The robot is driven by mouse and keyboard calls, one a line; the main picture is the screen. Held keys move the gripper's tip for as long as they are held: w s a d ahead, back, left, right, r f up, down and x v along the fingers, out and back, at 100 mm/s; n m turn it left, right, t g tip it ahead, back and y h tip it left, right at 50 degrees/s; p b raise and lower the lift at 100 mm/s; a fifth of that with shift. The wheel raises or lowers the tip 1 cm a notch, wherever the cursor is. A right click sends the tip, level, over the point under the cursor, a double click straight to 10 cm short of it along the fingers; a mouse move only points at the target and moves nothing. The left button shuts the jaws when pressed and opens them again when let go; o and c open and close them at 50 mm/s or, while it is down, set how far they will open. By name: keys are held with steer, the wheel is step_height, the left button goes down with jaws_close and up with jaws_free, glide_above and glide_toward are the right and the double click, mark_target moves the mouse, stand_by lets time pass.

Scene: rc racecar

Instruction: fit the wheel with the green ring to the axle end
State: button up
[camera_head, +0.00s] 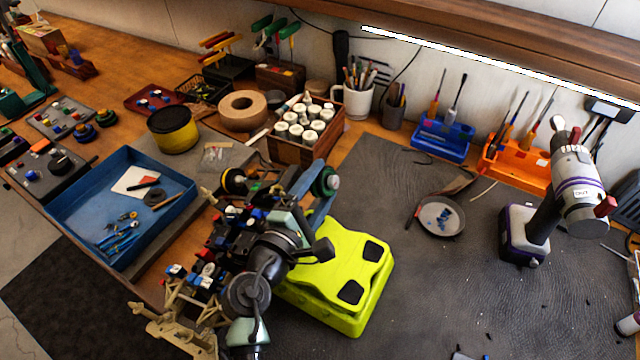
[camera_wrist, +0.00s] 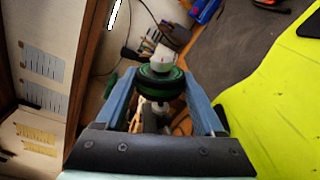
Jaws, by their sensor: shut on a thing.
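The wheel with the green ring (camera_head: 326,180) is a black tyre with a green band and a pale hub. My gripper (camera_head: 314,192) is shut on it with blue fingers, at the far right of the racecar chassis. In the wrist view the wheel (camera_wrist: 160,86) sits between the fingertips of my gripper (camera_wrist: 160,98), with its pale hub facing away. The racecar chassis (camera_head: 222,240) is beside the lime-green stand (camera_head: 340,305), partly behind my arm. The axle end is not clear to me, so I cannot tell whether the wheel touches it.
A wheel with a yellow ring (camera_head: 233,181) is at the chassis' far left. A blue tray (camera_head: 75,212) with tools lies left. A wooden crate of white-capped bottles (camera_head: 337,128), a round dish (camera_head: 440,232) and a drill (camera_head: 560,190) stand around.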

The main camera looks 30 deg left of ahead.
steer(key=shift+a+f+b, duration=0.3)
steer(key=shift+a+b, duration=0.2)
steer(key=shift+d+r, duration=0.1)
steer(key=shift+d, duration=0.25)
stand_by(1.1)
